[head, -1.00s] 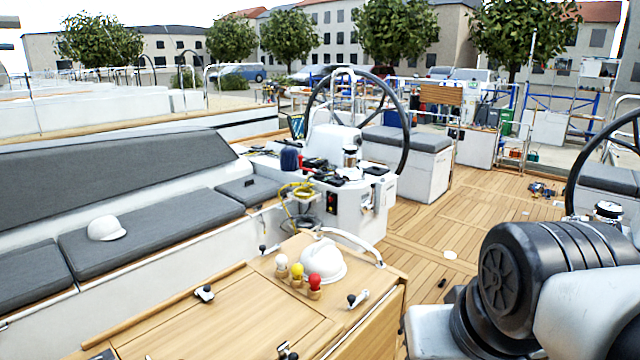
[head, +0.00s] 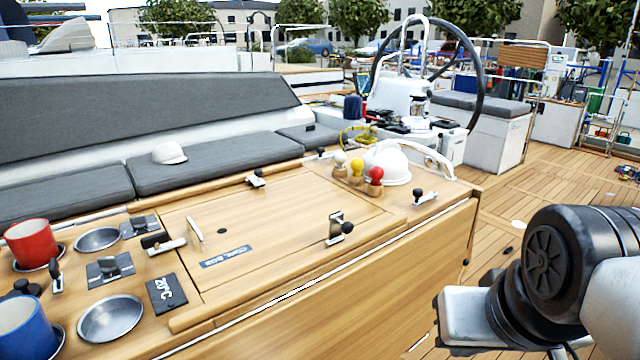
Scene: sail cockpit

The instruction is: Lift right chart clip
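A wooden table box with an inset lid (head: 275,235) fills the middle of the head view. A metal latch with a black ball knob (head: 340,229) sits at the lid's right front edge. A similar small latch (head: 256,180) sits at its back edge. A white lever with a black knob (head: 424,198) stands on the table's right end. I cannot tell for certain which of these is the right chart clip. A thin light handle (head: 196,234) stands on the lid's left. My arm's links show at the lower right; my gripper is not in view.
A white helmet (head: 388,164) and knobs in white, yellow and red (head: 375,176) stand at the table's back right. A red cup (head: 32,244), blue cup (head: 24,328) and metal bowls (head: 110,317) are at the left. Open deck (head: 535,185) lies right.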

